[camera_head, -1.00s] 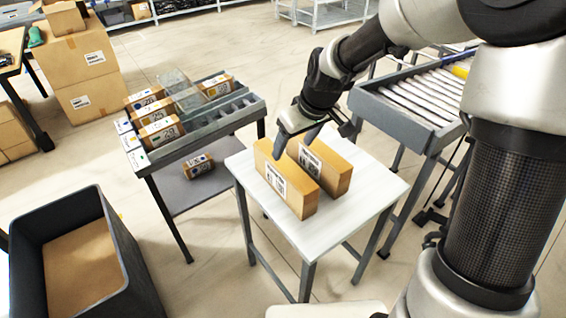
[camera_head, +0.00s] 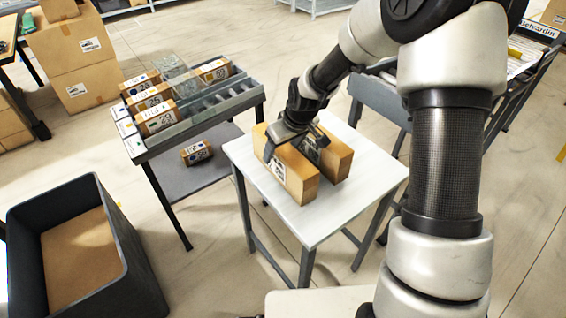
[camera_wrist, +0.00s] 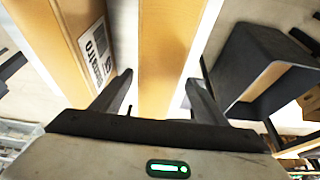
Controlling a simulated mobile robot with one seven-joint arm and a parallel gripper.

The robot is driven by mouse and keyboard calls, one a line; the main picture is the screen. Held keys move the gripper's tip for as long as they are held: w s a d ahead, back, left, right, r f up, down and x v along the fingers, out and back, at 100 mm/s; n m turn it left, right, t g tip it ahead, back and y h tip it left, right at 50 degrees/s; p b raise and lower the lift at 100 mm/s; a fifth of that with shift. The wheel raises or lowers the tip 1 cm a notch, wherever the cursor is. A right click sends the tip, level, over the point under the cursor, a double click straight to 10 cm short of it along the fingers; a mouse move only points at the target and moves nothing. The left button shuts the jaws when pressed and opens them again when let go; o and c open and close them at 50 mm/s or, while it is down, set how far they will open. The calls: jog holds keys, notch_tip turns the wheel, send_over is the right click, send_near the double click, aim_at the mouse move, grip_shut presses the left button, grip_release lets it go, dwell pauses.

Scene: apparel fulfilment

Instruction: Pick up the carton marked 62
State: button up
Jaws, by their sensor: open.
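Two tan cartons stand side by side on a white table. My gripper is open in the head view (camera_head: 296,146), with its fingers low on either side of the front carton (camera_head: 303,185). The wrist view shows this carton (camera_wrist: 167,55) between the two spread fingers of my gripper (camera_wrist: 160,96), with small gaps beside it. The back carton (camera_head: 338,160) stands just behind; in the wrist view it is at the left (camera_wrist: 60,50), with a white label facing the gap. The front carton's label is partly covered by a finger. I cannot read 62 on either carton.
The white table (camera_head: 312,223) has bare room at its front and right. A grey rack (camera_head: 200,118) with several small numbered boxes stands to the left. A dark bin (camera_head: 128,255) sits at lower left, and a roller conveyor (camera_head: 378,100) stands behind the table.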

jog(key=x, duration=0.4)
jog(key=shift+w+d, duration=0.1)
jog(key=shift+r, duration=0.1)
jog(key=c, duration=1.5)
